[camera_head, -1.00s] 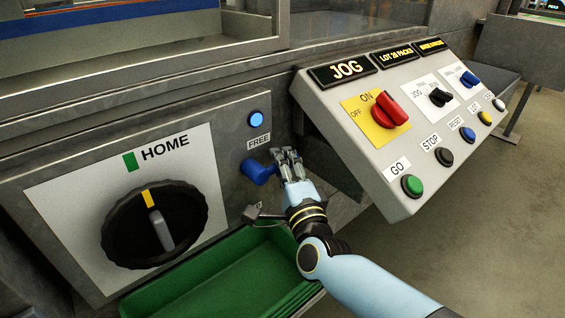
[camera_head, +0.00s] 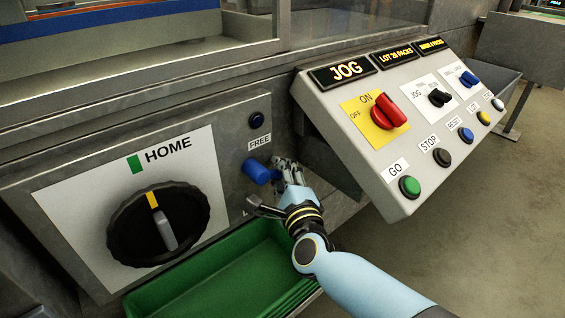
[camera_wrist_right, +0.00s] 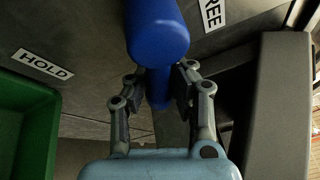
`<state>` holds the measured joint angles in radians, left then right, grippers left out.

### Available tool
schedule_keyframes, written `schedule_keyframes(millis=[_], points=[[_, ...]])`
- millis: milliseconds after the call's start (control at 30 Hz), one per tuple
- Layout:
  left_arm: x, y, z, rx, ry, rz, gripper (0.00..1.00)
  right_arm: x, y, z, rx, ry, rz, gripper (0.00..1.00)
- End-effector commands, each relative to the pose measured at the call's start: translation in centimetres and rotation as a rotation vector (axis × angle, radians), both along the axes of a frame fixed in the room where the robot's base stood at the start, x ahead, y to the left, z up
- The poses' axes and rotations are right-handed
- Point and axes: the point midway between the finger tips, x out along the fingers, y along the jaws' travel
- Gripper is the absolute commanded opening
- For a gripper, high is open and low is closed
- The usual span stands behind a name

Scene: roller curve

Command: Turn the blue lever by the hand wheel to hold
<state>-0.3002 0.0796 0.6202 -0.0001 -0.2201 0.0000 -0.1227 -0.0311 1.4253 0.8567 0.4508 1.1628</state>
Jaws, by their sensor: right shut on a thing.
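The blue lever (camera_head: 256,171) is on the grey machine front, to the right of the black hand wheel (camera_head: 158,224) and just below the FREE label (camera_head: 259,142). My right gripper (camera_head: 281,172) is at the lever's right side. In the right wrist view, its fingers (camera_wrist_right: 157,84) are shut on the lever's narrower blue part, below the thick round blue end (camera_wrist_right: 158,40). The HOLD label (camera_wrist_right: 41,63) shows to the left there; in the head view my gripper mostly hides it. My left gripper is not in view.
A dark round lamp (camera_head: 257,119) is above the FREE label. A green tray (camera_head: 215,270) is below the hand wheel. The sloping control box (camera_head: 385,160) with a red switch and several buttons stands close to the right of my gripper.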

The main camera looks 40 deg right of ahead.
Motion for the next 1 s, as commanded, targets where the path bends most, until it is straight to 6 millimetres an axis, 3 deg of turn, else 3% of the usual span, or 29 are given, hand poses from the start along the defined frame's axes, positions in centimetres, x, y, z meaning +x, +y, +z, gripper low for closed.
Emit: schedule_keyframes(millis=[1000], points=[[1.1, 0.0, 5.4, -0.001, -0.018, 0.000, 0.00, -0.4, 4.0, -3.3, 0.938, 0.076, -0.001, 0.00]])
